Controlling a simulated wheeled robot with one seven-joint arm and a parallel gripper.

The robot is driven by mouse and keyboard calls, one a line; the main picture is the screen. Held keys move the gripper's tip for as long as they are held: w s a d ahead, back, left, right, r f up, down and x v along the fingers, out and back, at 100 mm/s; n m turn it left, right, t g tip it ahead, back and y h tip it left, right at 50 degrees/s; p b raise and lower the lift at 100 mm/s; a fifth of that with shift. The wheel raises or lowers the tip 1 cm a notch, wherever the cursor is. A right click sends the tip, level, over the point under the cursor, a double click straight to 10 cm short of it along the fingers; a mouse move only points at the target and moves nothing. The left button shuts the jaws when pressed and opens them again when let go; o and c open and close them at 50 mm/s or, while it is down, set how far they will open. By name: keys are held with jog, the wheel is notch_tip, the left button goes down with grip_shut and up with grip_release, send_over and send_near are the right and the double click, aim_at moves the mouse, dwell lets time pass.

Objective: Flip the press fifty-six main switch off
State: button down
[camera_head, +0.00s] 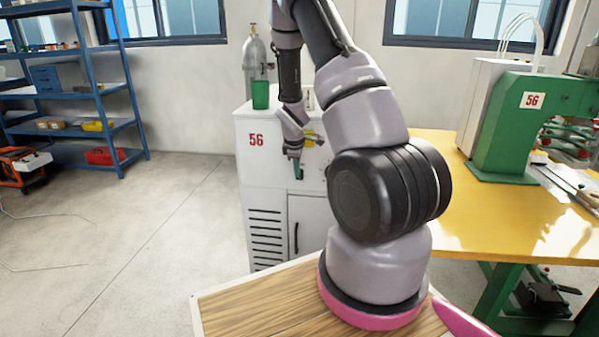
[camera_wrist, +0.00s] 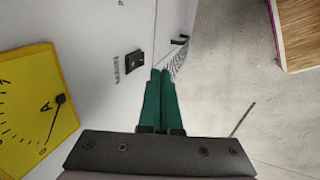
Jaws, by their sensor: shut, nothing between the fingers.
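The white cabinet (camera_head: 262,165) with a red 56 on its front stands behind my arm. In the wrist view its front (camera_wrist: 100,35) carries a small black switch plate (camera_wrist: 134,62) with a label beside it too small to read. Which way the switch is set cannot be told. A yellow dial meter (camera_wrist: 35,110) marked A is on the same face, at left. My gripper (camera_head: 297,172) is in front of the cabinet, its green fingers (camera_wrist: 160,72) shut and empty. The fingertips appear just right of and below the switch plate; contact cannot be told.
The green press (camera_head: 510,125), also marked 56, is on the yellow table (camera_head: 470,210) at right. Blue shelves (camera_head: 100,90) stand at left. The floor (camera_head: 120,230) between is mostly clear.

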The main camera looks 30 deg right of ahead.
jog(key=w+v, duration=0.1)
jog(key=v, duration=0.9)
jog(key=shift+d+r, duration=0.25)
jog(key=shift+d, duration=0.15)
jog(key=shift+w, duration=0.1)
jog(key=s+a+r+m+t+y, duration=0.1)
jog(key=s+a+r+m, duration=0.3)
jog(key=r, duration=0.5)
jog(key=s+a+r+m+t+y, duration=0.15)
jog(key=s+r+m, duration=0.35)
jog(key=r, duration=0.5)
jog(key=s+a+r+m+y, duration=0.1)
jog(key=s+a+r+m, duration=0.2)
jog(key=s, duration=0.6)
jog(key=s+a+r+m+t, duration=0.1)
jog(key=s+a+r+m, duration=0.2)
jog(key=s, duration=0.6)
notch_tip(320, 180, up, 3)
jog(key=a, duration=0.2)
jog(key=shift+a+y, duration=0.35)
jog(key=shift+s, duration=0.1)
